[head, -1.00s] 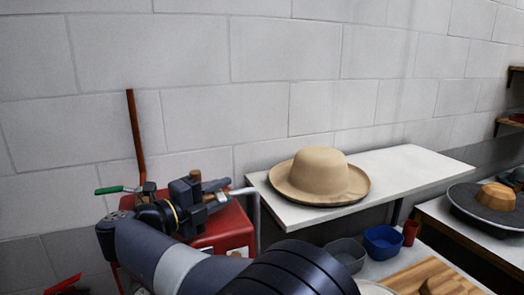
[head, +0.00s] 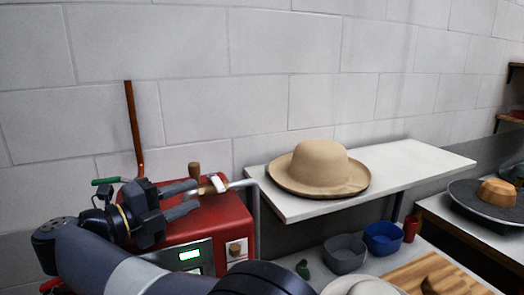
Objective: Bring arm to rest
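My gripper (head: 196,195) is at the lower left, in front of and over the red machine (head: 222,225). Its two dark fingers point right with a gap between them, and I see nothing held. My dark arm reaches it from the bottom of the picture. The machine has a lit green display (head: 189,255), a wooden knob (head: 194,170) on top and a light grey pipe on its right side. Whether the fingers touch the machine I cannot tell.
A tan hat (head: 320,167) sits on a white shelf (head: 415,158). Below it are a grey bowl (head: 345,255), a blue bowl (head: 383,237), a red cup (head: 411,229), a pale hat (head: 362,286) and a wooden board (head: 440,272).

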